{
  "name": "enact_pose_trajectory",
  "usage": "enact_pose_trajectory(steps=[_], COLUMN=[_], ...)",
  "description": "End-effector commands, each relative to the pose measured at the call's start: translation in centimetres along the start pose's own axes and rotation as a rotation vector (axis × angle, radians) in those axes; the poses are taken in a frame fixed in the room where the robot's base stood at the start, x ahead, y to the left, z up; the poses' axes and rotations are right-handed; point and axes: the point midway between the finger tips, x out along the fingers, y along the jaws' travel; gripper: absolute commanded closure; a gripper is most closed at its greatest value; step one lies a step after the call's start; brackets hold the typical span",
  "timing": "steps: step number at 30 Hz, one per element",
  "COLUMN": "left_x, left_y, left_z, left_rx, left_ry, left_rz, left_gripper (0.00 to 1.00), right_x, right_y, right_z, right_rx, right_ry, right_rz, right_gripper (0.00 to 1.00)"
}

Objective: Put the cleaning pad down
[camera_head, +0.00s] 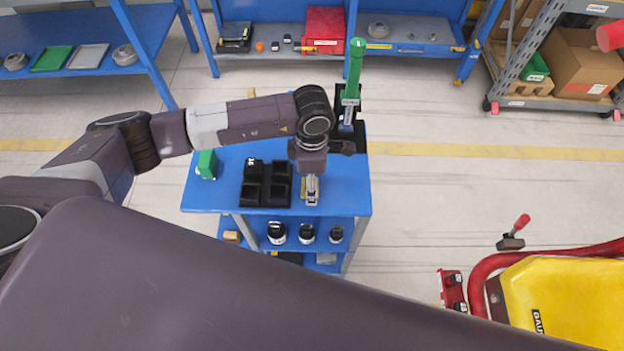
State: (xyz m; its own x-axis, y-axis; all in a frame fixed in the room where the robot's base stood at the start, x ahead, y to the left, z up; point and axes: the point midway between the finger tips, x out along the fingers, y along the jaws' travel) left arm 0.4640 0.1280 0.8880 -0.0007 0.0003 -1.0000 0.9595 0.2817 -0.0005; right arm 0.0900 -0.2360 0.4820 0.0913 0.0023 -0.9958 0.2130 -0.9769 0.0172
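My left arm reaches in from the left over a blue table (225,180). My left gripper (311,192) points down at the table's right half, beside a black tray with compartments. A small yellowish piece, possibly the cleaning pad (304,187), shows at the fingertips. The gripper covers much of it. I cannot tell if the fingers grip it or if it touches the table. My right gripper is not in view.
The black tray (266,184) lies left of the gripper. A green block (207,164) stands at the table's left edge. A green-topped tool (354,70) stands upright in a black holder behind. Several dark-topped items sit on the lower shelf (257,222). A yellow machine (565,300) stands at right.

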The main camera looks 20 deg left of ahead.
Motion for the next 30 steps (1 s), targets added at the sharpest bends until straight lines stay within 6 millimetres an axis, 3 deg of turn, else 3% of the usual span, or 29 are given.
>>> enact_pose_trajectory(steps=[6,16,21,30], left_x=[0.3,-4.3,-6.7,-7.5], left_y=[-0.1,0.4,0.4,0.3], left_z=[0.0,-0.5,-0.5,-0.6], left_rx=[0.0,0.0,0.0,0.0], left_ry=[0.0,-0.002,-0.002,0.0], left_rz=[-0.003,0.006,0.002,0.0], left_gripper=[0.4,0.4,0.4,0.4], right_x=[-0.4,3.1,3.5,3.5], right_y=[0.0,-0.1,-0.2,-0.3], right_z=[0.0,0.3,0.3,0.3], right_rx=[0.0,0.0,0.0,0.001], right_ry=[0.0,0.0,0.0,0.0], right_rz=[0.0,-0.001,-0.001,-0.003], right_gripper=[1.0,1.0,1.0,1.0])
